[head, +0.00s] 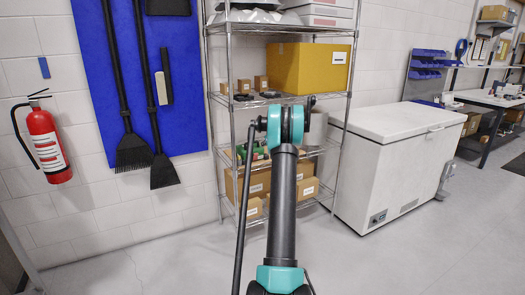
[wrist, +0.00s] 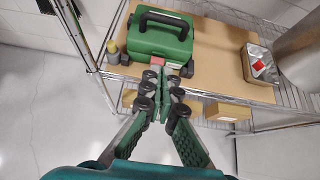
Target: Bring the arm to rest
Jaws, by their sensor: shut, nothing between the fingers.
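My gripper (wrist: 165,80) shows in the wrist view with its two green-padded fingers drawn together at the tips and nothing between them. It points toward a wire shelf. A green case (wrist: 158,42) with a black handle sits on that shelf just beyond the fingertips; I cannot tell whether they touch it. In the head view my arm stands up in the middle of the picture, in front of the wire shelving (head: 229,110). The fingers are hidden there behind the arm.
In the wrist view a silver tin (wrist: 260,64) and a cardboard box (wrist: 228,112) lie right of the fingers. A white chest freezer (head: 395,160) stands right of the shelving, a red fire extinguisher (head: 46,142) hangs left. The floor (head: 420,265) at right front is clear.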

